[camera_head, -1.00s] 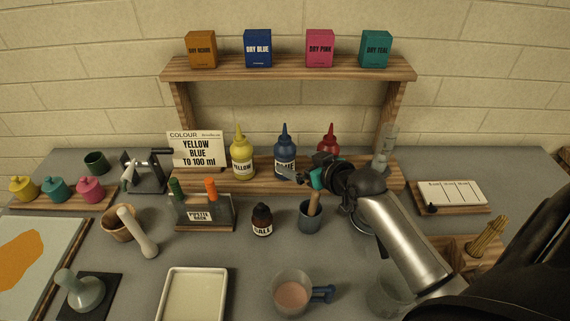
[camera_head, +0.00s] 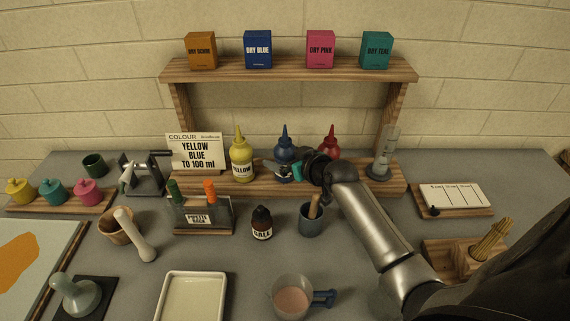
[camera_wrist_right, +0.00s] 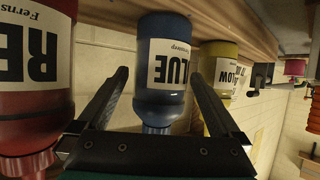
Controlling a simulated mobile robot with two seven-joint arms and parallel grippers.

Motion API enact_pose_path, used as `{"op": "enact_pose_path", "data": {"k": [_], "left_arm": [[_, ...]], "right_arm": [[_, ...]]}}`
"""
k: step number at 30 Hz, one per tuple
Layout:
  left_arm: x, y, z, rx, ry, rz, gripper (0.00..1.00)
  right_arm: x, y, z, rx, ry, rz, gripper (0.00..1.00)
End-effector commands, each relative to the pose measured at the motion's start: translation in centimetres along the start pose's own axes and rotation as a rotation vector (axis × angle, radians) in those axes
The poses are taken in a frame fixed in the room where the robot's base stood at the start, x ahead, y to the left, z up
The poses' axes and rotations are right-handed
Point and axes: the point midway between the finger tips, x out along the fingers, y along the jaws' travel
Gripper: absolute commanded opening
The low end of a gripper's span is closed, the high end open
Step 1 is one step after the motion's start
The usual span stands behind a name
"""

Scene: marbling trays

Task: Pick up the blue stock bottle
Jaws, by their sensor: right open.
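The blue stock bottle (camera_head: 284,142) stands upright on the wooden rack between the yellow bottle (camera_head: 241,160) and the red bottle (camera_head: 328,140). My right gripper (camera_head: 278,169) is at its front and hides its lower part and label in the head view. In the right wrist view the blue bottle (camera_wrist_right: 163,75) appears upside down, its label partly readable. The open fingers of my right gripper (camera_wrist_right: 158,98) lie on either side of it in that picture; I cannot tell whether they touch it. My left gripper is not in view.
The red bottle (camera_wrist_right: 32,90) and yellow bottle (camera_wrist_right: 218,75) flank the blue one closely. A glass cylinder (camera_head: 384,155) stands at the rack's right end. Below are a dark GALL bottle (camera_head: 262,224), a grey mortar-like cup (camera_head: 311,221) and a pink-filled jug (camera_head: 291,298).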

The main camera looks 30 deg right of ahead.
Motion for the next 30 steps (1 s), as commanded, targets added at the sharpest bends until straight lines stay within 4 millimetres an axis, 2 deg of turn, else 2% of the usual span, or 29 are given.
{"op": "enact_pose_path", "data": {"k": [2,15,23,26,30], "left_arm": [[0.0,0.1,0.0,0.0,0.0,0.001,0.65],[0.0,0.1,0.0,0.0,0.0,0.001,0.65],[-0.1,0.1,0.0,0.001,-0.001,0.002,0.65],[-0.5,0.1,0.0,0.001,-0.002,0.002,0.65],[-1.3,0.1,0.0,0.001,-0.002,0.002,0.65]], "right_arm": [[0.0,0.0,0.0,0.0,0.0,0.0,0.94],[-0.1,0.0,-0.1,0.0,0.003,0.001,0.47],[-0.2,0.0,-0.5,0.0,0.003,0.001,0.47],[-0.8,0.1,-1.7,-0.002,0.007,0.0,0.47],[-2.0,0.1,-4.4,-0.003,0.008,0.001,0.47]]}}
